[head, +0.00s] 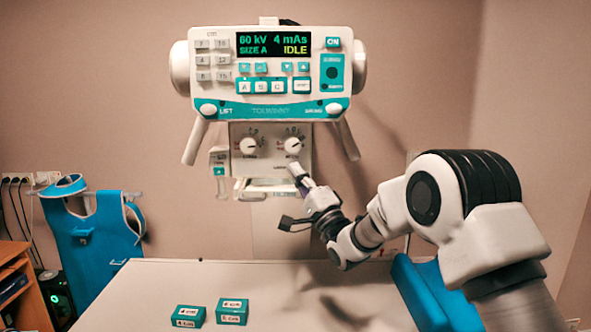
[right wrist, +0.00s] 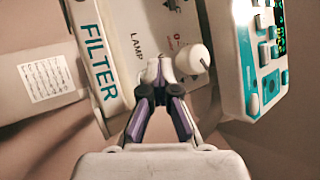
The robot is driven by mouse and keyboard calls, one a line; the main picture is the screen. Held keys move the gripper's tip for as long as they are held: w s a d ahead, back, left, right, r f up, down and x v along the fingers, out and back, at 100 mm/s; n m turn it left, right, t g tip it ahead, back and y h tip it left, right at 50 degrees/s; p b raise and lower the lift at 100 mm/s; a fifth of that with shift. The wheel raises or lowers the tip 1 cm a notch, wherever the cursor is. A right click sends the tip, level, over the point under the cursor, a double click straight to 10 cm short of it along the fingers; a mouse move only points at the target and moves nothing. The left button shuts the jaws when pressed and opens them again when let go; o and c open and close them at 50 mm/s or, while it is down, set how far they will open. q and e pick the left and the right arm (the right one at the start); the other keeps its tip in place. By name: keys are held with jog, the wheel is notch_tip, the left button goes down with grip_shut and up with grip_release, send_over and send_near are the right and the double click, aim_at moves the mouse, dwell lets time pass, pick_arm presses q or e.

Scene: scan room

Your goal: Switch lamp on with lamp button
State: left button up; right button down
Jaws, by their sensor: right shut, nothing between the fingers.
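The lower panel (head: 270,160) of the X-ray head carries two white knobs and a small LAMP label, which reads clearly in the right wrist view (right wrist: 137,47). The lamp button itself cannot be made out; the fingertips cover the panel beside the label. My right gripper (head: 297,170) is shut and empty, its tips at the lower right of this panel, just below the right knob (head: 292,145). In the right wrist view the closed fingertips (right wrist: 160,75) lie between the label and the white knob (right wrist: 191,59). Whether they touch the panel cannot be told. My left gripper is not in view.
The control console (head: 265,75) above shows 60 kV, 4 mAs, SIZE A and IDLE. A FILTER tray (head: 268,187) sticks out below the panel. Small green boxes (head: 233,311) lie on the white table (head: 150,285). A blue apron (head: 95,230) hangs at the left.

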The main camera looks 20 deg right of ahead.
jog(key=shift+d, duration=0.1)
jog(key=shift+f, duration=0.1)
dwell(0.6)
jog(key=shift+f+b, duration=0.2)
jog(key=shift+b, duration=0.15)
jog(key=shift+s+f+b, duration=0.2)
jog(key=shift+s+b, duration=0.1)
jog(key=shift+r, duration=0.1)
jog(key=shift+s, duration=0.1)
